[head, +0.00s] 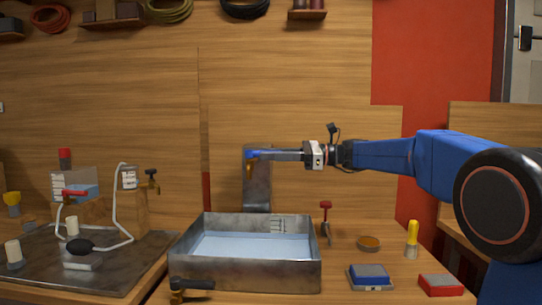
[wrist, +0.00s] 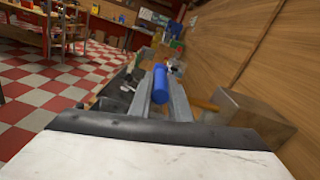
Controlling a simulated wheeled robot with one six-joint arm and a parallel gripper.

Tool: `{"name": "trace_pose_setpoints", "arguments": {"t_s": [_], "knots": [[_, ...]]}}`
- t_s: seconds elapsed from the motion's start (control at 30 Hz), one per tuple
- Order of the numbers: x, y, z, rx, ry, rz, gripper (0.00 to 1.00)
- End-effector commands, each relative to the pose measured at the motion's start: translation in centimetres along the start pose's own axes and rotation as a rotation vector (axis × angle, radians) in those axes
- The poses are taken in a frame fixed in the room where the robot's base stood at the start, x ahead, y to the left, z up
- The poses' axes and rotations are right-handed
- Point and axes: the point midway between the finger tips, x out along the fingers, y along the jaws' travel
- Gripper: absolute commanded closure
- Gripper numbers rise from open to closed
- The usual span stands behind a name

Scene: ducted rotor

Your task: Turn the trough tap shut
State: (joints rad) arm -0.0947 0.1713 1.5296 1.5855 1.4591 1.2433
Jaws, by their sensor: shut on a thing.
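The metal trough (head: 182,262) stands on the bench with pale blue water in it. A grey metal upright (head: 257,190) rises behind it. My gripper (head: 258,155) is at the upper part of this upright, shut on a blue handle (head: 251,154). In the wrist view the blue handle (wrist: 160,88) lies between my two grey fingers. The tap body under the handle is mostly hidden by my gripper, so I cannot tell how far it is turned. A brass tap with a black lever (head: 192,285) is at the trough's front left.
A dark tray (head: 125,270) with tubing and a black bulb (head: 80,246) is at the left. A red-handled tool (head: 326,215), amber dish (head: 368,243), yellow-topped item (head: 412,238), blue pad (head: 370,275) and red pad (head: 441,286) are at the right. A wooden wall is close behind.

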Motion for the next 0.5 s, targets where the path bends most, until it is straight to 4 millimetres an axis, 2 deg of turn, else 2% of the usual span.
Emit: {"name": "trace_pose_setpoints", "arguments": {"t_s": [0.17,0.2,0.27,0.5], "knots": [[-0.02,-0.01,0.05,0.0,-0.001,-0.001,1.0],[-0.02,-0.01,0.05,0.0,-0.001,-0.001,0.76],[-0.01,-0.01,0.04,0.0,-0.001,-0.001,0.64],[-0.01,0.0,0.02,0.0,0.0,-0.001,0.64]]}}
